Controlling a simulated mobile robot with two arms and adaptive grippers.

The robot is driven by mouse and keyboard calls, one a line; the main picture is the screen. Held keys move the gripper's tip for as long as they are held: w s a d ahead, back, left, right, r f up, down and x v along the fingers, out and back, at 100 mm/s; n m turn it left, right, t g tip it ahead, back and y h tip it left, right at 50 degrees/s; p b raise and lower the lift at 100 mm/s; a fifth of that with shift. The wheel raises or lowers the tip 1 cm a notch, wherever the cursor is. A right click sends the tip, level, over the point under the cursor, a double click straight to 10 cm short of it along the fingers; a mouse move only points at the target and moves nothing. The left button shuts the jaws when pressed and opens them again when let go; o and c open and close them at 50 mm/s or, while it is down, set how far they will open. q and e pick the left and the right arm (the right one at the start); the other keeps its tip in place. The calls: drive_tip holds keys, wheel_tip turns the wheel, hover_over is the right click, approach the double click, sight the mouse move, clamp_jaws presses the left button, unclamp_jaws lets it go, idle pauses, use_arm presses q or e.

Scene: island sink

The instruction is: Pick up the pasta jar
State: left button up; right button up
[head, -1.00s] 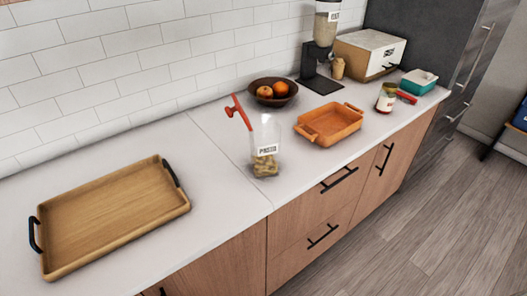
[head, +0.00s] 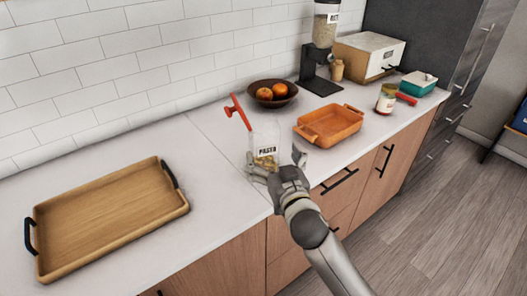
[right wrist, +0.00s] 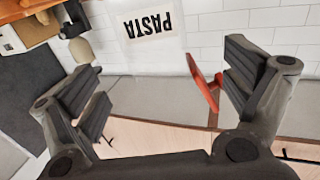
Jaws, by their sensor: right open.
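The pasta jar (head: 265,137) is clear, with a white PASTA label and pasta in its lower part. It stands upright on the white counter. My right gripper (head: 274,164) is open in front of the jar, with its fingers spread to either side of the jar's lower part. In the right wrist view, the jar's label (right wrist: 148,27) shows upside down at the top, beyond the open right gripper (right wrist: 165,86). The gripper hides part of the jar's base in the head view. My left gripper is not in view.
A red-handled item (head: 238,110) rises close behind the jar. An orange baking dish (head: 331,126) is to the right, a fruit bowl (head: 272,102) behind. A wooden tray (head: 108,222) lies left, with free counter between it and the jar. A lidded jar (head: 386,98) stands farther right.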

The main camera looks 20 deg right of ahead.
sight(266, 141)
drive_tip(key=w+p, duration=0.1)
drive_tip(key=w, duration=0.4)
drive_tip(key=shift+w, duration=0.1)
drive_tip(key=shift+w+d+r, duration=0.1)
drive_tip(key=shift+w+r, duration=0.1)
drive_tip(key=shift+w, duration=0.2)
drive_tip(key=w, duration=0.1)
drive_tip(key=w+p, duration=0.1)
drive_tip(key=w, duration=0.1)
drive_tip(key=shift+w+d+r+p, duration=0.1)
drive_tip(key=shift+d+p, duration=0.15)
drive_tip(key=shift+p, duration=0.05)
drive_tip(key=shift+w, duration=0.65)
drive_tip(key=c, duration=1.9)
drive_tip(key=shift+c, duration=0.3)
drive_tip(key=shift+r, duration=0.1)
